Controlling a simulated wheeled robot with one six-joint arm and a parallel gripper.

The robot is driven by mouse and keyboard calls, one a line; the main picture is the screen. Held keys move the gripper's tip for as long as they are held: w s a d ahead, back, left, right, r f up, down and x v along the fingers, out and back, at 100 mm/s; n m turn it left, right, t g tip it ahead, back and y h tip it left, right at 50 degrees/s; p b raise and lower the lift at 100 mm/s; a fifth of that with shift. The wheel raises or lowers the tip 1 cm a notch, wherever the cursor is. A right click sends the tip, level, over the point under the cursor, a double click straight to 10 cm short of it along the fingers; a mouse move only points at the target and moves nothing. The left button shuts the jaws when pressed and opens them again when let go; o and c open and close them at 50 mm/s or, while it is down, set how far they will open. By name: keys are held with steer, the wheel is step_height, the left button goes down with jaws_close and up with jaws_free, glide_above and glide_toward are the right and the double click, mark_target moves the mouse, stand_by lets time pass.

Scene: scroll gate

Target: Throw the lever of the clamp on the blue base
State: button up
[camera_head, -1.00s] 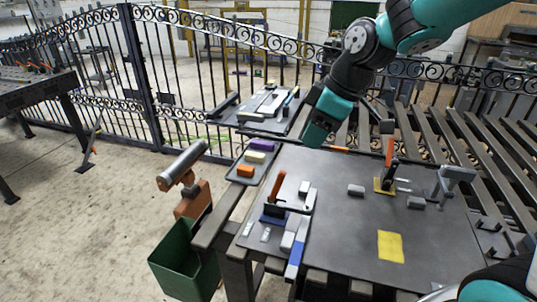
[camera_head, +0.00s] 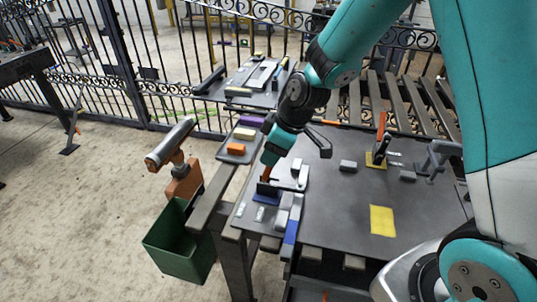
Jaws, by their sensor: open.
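The clamp on the blue base (camera_head: 266,197) stands at the left front of the dark work plate. Its orange lever (camera_head: 266,172) is mostly hidden behind the end of my arm, with only a small orange bit showing. My gripper (camera_head: 268,164) is open and is down at the lever, just above the blue base. The fingers are small and dark here, so I cannot tell whether they touch the lever or stand around it. A second clamp with an upright orange lever (camera_head: 382,126) stands on a yellow base (camera_head: 375,161) farther right.
Grey blocks (camera_head: 348,166) and a yellow square (camera_head: 382,220) lie on the work plate (camera_head: 335,210). A green bin (camera_head: 182,242) and a grey cylinder on an orange mount (camera_head: 170,143) are at left.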

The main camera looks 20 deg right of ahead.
steer(key=shift+x, duration=1.25)
jaws_close()
